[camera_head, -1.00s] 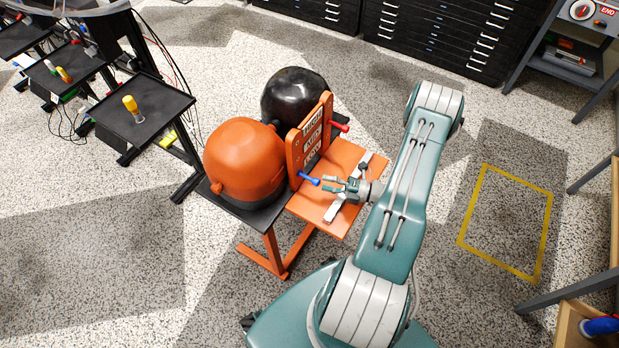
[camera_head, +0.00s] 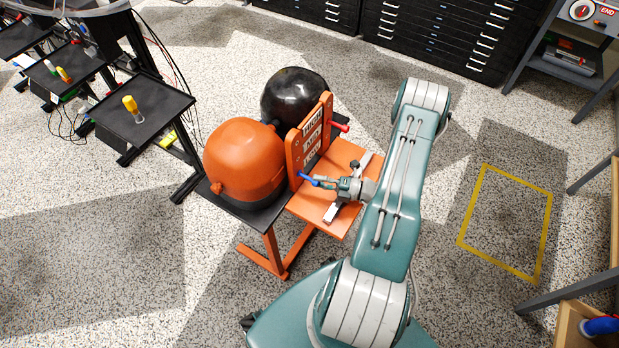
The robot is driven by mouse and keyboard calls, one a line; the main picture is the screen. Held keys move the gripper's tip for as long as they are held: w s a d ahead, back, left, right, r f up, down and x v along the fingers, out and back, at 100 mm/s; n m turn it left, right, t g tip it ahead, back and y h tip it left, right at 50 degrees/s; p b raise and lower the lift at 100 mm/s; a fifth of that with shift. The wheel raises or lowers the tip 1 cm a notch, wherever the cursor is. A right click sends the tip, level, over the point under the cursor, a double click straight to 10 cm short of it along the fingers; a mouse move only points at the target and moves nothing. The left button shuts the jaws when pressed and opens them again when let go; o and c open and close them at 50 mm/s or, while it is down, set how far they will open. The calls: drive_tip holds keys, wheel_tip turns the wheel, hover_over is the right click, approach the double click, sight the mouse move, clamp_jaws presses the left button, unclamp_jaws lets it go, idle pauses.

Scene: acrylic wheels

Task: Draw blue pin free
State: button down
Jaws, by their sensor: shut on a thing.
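The blue pin (camera_head: 305,177) sticks out from the lower part of the upright orange panel (camera_head: 309,136), on the panel's right side. My gripper (camera_head: 319,181) is at the outer end of the pin, with its fingers shut on it. The fingers cover part of the pin's end. The pin's inner end is at the panel; how deep it sits cannot be told. A red pin (camera_head: 340,126) sticks out higher up at the panel's far edge.
An orange dome (camera_head: 243,158) and a black dome (camera_head: 293,95) stand left of and behind the panel. The orange shelf (camera_head: 310,205) lies under my gripper, with a light bar and dark knob on it. Floor to the right is open, with a yellow outline (camera_head: 497,262).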

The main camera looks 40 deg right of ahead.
drive_tip(key=shift+s+d, duration=0.25)
drive_tip(key=shift+s, duration=0.35)
drive_tip(key=shift+s+d, duration=0.25)
drive_tip(key=shift+s, duration=0.3)
drive_tip(key=shift+s+d, duration=0.25)
drive_tip(key=shift+s, duration=0.35)
drive_tip(key=shift+s+d, duration=0.25)
drive_tip(key=shift+s, duration=0.4)
drive_tip(key=shift+s+d, duration=0.25)
drive_tip(key=shift+s, duration=0.35)
